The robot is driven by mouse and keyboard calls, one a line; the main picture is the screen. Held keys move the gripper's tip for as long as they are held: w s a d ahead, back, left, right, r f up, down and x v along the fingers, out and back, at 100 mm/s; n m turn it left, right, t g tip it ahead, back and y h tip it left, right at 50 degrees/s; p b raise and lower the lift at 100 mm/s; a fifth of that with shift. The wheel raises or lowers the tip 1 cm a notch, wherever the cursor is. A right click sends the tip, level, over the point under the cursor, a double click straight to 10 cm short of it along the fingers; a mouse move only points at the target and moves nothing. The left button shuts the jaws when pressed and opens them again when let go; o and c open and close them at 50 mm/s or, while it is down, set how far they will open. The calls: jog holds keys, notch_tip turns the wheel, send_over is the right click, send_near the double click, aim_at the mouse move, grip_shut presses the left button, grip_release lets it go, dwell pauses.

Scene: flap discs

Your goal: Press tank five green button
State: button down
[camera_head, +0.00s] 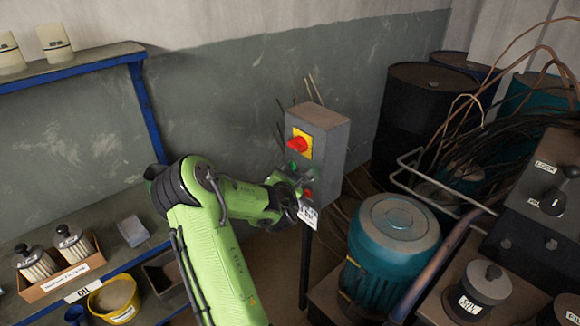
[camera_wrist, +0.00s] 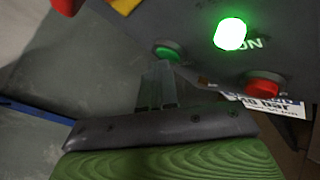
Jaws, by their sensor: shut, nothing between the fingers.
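A grey control box (camera_head: 325,128) on a post holds a green button (camera_head: 292,165) and a red button (camera_head: 308,193). In the wrist view the green button (camera_wrist: 167,52) lies just beyond the fingertips, and a lit green lamp (camera_wrist: 230,34) marked "ON" glows to its right. My gripper (camera_head: 300,181) is in front of the box's face. In the wrist view its fingers (camera_wrist: 159,68) are together and empty, at the lower edge of the green button. I cannot tell whether they touch it. The box's tank number is not readable.
A red knob on a yellow plate (camera_head: 304,148) sits above the green button. A white label (camera_head: 308,213) hangs at the box's bottom. A teal motor (camera_head: 394,240) and dark barrels (camera_head: 415,110) stand to the right. A blue-edged shelf (camera_head: 140,262) is at the left.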

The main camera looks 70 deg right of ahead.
jog(key=shift+w+a+b, duration=0.35)
jog(key=shift+a+b, duration=0.15)
jog(key=shift+a, duration=0.25)
jog(key=shift+w+a+b, duration=0.35)
jog(key=shift+a+b, duration=0.2)
jog(key=shift+a, duration=0.2)
jog(key=shift+w+a+b, duration=0.4)
jog(key=shift+a+b, duration=0.2)
jog(key=shift+a, duration=0.15)
jog(key=shift+w+a+b, duration=0.35)
jog(key=shift+a+b, duration=0.2)
jog(key=shift+a, duration=0.2)
